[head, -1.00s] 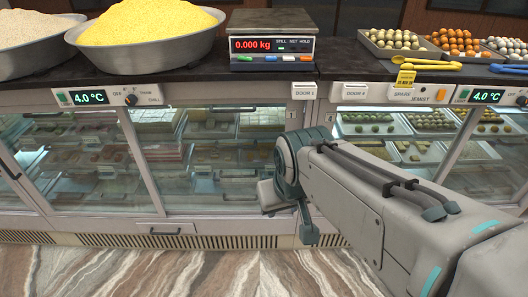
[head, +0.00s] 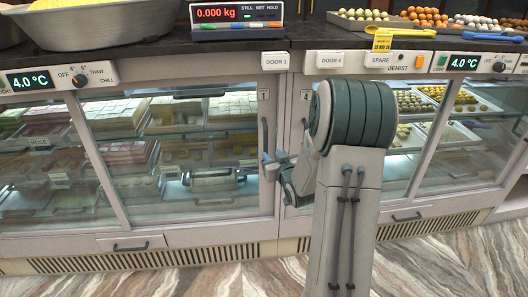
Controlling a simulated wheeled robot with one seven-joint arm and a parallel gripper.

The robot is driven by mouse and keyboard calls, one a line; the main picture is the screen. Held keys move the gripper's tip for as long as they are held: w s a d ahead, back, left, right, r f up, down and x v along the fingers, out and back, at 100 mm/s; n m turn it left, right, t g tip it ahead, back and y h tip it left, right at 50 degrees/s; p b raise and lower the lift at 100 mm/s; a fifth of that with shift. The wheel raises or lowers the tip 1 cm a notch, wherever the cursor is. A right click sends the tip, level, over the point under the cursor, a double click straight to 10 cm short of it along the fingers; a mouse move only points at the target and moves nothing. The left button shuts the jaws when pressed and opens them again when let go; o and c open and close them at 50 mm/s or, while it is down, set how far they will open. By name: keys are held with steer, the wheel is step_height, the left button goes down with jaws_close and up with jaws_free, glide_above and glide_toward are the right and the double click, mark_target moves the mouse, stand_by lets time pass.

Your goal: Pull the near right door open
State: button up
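A sliding or hinged glass door marked 1 (head: 180,213) closes the left display case, and its dark vertical handle (head: 265,136) is at its right edge. A glass door marked 4 (head: 400,190) is right of it, partly hidden behind my arm. Both look shut. I cannot tell from the labels which one is the near right door. My gripper (head: 270,162) is at the lower part of door 1's handle, close to the glass. Its fingers are small and partly covered by my wrist, so I cannot tell whether they are open or touch the handle.
The dark counter (head: 150,66) above holds a pan of yellow sweets (head: 95,20), a scale (head: 235,13) and trays of round sweets (head: 375,20). DOOR 1 (head: 275,61) and DOOR 4 (head: 330,60) labels sit on its front. A vent grille (head: 180,257) and clear marble floor (head: 180,280) lie below.

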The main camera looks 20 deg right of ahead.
mark_target(266, 142)
steer(key=shift+t, duration=0.9)
steer(key=w+d+f, duration=0.1)
steer(key=w, duration=0.3)
steer(key=w+d+f, duration=0.1)
steer(key=w, duration=0.4)
steer(key=w+d+f, duration=0.1)
steer(key=w, duration=0.3)
steer(key=shift+w, duration=0.4)
steer(key=shift+f, duration=0.1)
jaws_close()
